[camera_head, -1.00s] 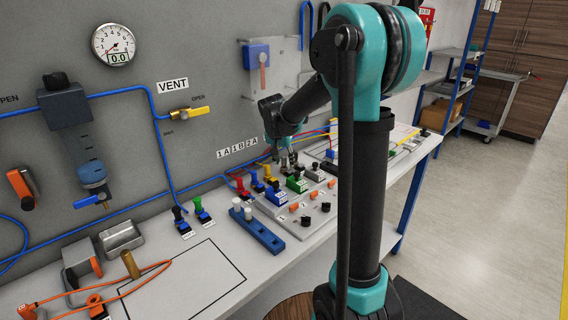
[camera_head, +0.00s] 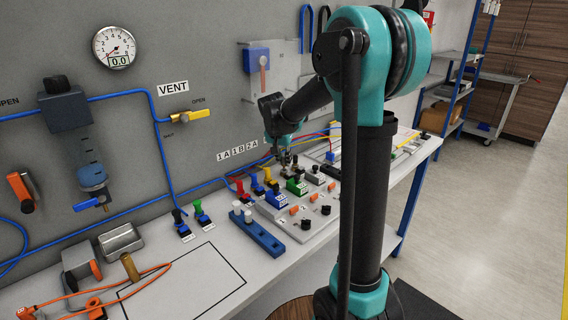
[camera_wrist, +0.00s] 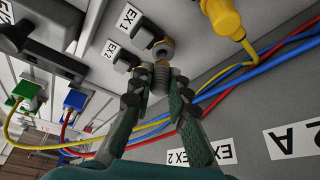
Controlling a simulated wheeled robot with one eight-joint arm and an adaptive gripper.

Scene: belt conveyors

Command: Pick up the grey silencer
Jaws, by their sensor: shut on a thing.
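The grey silencer (camera_wrist: 161,76) is a small ribbed dark grey cylinder in the wrist view. My gripper (camera_wrist: 160,84) is shut on it, with one green finger on each side. In the head view my gripper (camera_head: 287,160) is small, at the back of the valve panel near the wall. The silencer is too small to make out there.
A yellow plug (camera_wrist: 223,18) with its yellow hose is close by in the wrist view, with blue and red hoses alongside. The valve panel (camera_head: 290,222) carries coloured valves. A blue rack (camera_head: 257,232) stands at its left. The bench front has an empty marked rectangle (camera_head: 190,285).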

